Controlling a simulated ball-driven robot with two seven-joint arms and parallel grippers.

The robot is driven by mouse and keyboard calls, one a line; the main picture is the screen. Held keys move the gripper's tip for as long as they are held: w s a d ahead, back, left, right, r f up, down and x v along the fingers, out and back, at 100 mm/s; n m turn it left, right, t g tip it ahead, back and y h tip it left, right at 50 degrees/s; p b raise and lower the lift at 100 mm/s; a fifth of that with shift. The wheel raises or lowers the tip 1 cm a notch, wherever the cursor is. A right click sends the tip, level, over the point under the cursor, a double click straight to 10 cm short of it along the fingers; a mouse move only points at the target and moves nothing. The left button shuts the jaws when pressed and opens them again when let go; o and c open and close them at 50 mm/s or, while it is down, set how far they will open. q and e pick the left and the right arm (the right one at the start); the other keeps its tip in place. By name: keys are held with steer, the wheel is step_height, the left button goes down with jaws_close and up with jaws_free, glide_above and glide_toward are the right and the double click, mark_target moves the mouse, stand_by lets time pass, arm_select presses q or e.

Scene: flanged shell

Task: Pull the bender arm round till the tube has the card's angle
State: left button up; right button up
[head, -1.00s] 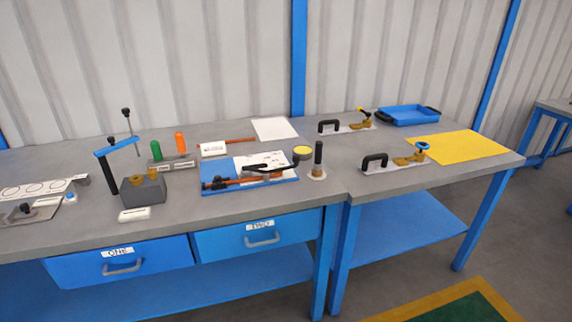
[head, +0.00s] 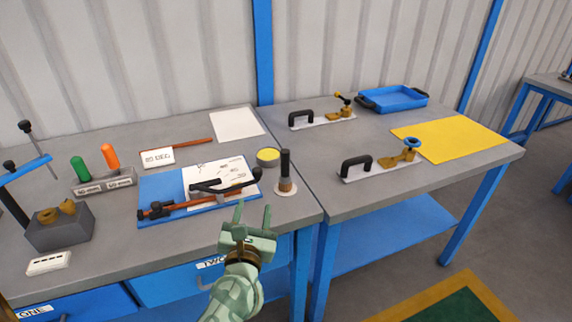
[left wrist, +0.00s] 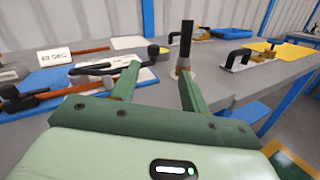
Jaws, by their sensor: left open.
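The tube bender with its black arm (head: 215,187) lies on a blue board (head: 150,190) with a white printed sheet. A copper tube (head: 180,207) lies along the bender, looking about straight. The white card (head: 157,157), seeming to read "60 DEG", stands behind the board; it also shows in the left wrist view (left wrist: 68,57). My left gripper (head: 252,207) is open and empty, in front of the board's right part near the table's front edge. In the left wrist view its fingers (left wrist: 160,72) point toward the bender and a black post. My right gripper is not in view.
A black upright post (head: 285,167) on a round base stands right of the board. A yellow-topped round tin (head: 268,156) is behind it. Two clamps with black handles (head: 356,165), a blue tray (head: 393,97) and a yellow sheet (head: 450,140) lie on the right table.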

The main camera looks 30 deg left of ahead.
mark_target(257, 174)
arm_select(q)
steer(key=n, duration=0.1)
steer(key=w+a+n, duration=0.1)
steer(key=n, duration=0.1)
steer(key=shift+w+a+f+g, duration=0.1)
steer(key=shift+a+f+g, duration=0.15)
steer(key=shift+g, duration=0.15)
steer(key=b+x, duration=0.2)
steer(key=x, duration=1.1)
steer(key=shift+a, duration=0.1)
steer(key=shift+w+a+b, duration=0.3)
steer(key=shift+w, duration=0.15)
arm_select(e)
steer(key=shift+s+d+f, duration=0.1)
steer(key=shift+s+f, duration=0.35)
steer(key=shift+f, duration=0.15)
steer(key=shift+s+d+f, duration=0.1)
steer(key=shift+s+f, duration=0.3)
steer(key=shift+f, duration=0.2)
arm_select(q)
jaws_close()
steer(key=shift+w+y, duration=0.1)
steer(key=shift+y, duration=0.2)
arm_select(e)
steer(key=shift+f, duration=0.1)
